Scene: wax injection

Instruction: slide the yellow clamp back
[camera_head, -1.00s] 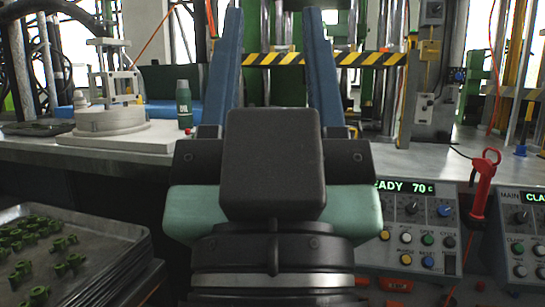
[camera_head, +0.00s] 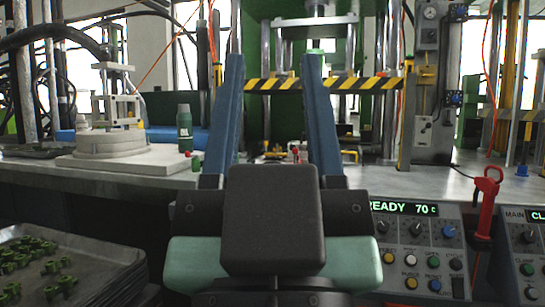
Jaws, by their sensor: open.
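My gripper (camera_head: 272,60) is in the middle of the view, its two blue fingers wide apart and pointing away toward the press. It is open with nothing between the fingers. Small yellow and red parts sit low at the press, seen through the gap between the fingers. A small yellow piece (camera_head: 350,155) shows just right of the right finger. I cannot tell which of these is the yellow clamp. My gripper's body hides the bench nearest to me.
A yellow-black striped bar (camera_head: 368,84) crosses the press behind the fingers. A green bottle (camera_head: 185,128) and a round white fixture (camera_head: 110,143) stand on the left bench. A control panel (camera_head: 420,250) and red-handled tool (camera_head: 486,205) are at right. A tray (camera_head: 100,262) of green parts is lower left.

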